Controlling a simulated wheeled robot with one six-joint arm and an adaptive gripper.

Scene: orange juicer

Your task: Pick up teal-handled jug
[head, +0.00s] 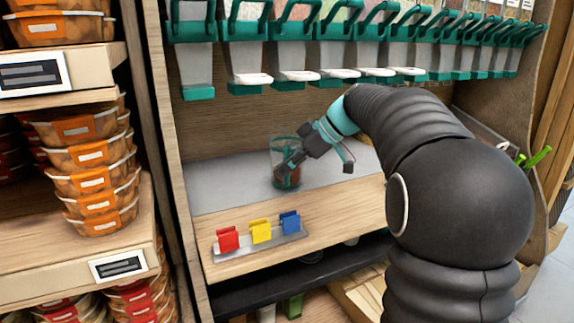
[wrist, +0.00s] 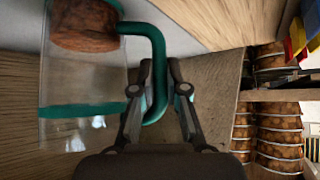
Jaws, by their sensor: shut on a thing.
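The teal-handled jug (head: 286,177) is clear, with brown contents low inside, and is at the grey counter surface under the dispensers in the head view. In the wrist view the jug (wrist: 82,105) fills the left side, turned sideways in the picture, with a teal band and brown contents (wrist: 84,24). Its teal handle (wrist: 157,62) reaches between my fingers. My gripper (head: 292,160) is at the jug's right side in the head view. In the wrist view my gripper (wrist: 160,80) is shut on the handle. I cannot tell whether the jug touches the counter.
A row of teal and grey dispensers (head: 295,62) hangs above the counter (head: 225,178). Red (head: 228,239), yellow (head: 261,231) and blue (head: 290,222) clips stand on a strip at the front edge. Shelves of stacked orange tubs (head: 95,165) are at the left.

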